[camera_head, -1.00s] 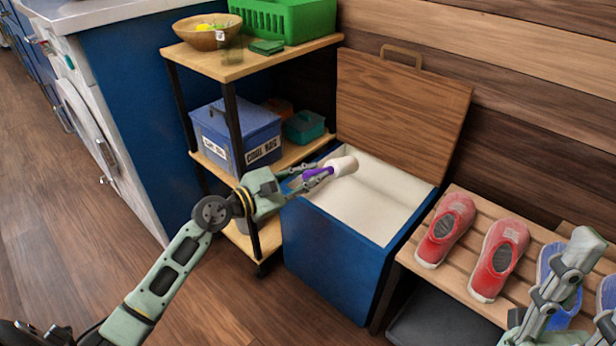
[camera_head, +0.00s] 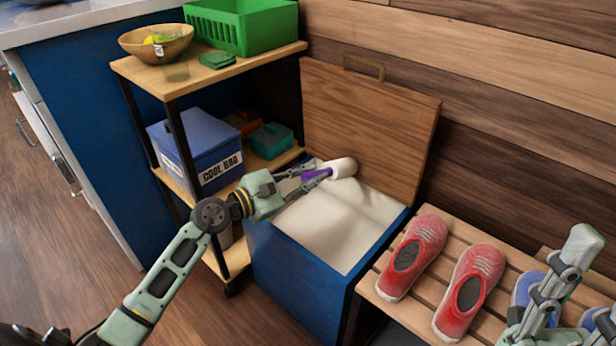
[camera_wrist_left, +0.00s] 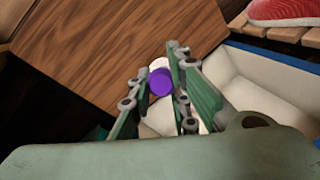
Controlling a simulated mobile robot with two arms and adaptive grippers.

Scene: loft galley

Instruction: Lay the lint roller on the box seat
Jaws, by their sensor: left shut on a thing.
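The lint roller has a white roll (camera_head: 342,168) and a purple handle (camera_head: 315,175). My left gripper (camera_head: 312,177) is shut on its purple handle and holds it over the open blue box seat (camera_head: 304,271). The wooden lid (camera_head: 370,125) of the box seat stands raised at the back, and a pale lining shows inside. In the left wrist view the purple handle end (camera_wrist_left: 160,82) lies between the fingers, with the lid and pale interior behind. My right gripper (camera_head: 535,325) is at the lower right over the shoe rack; its fingertips are unclear.
A slatted shoe rack (camera_head: 385,292) with red shoes (camera_head: 470,288) and blue shoes stands right of the box seat. A shelf trolley (camera_head: 190,80) on the left holds a wooden bowl (camera_head: 157,42), a green basket (camera_head: 243,27) and a blue cool bag (camera_head: 198,150).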

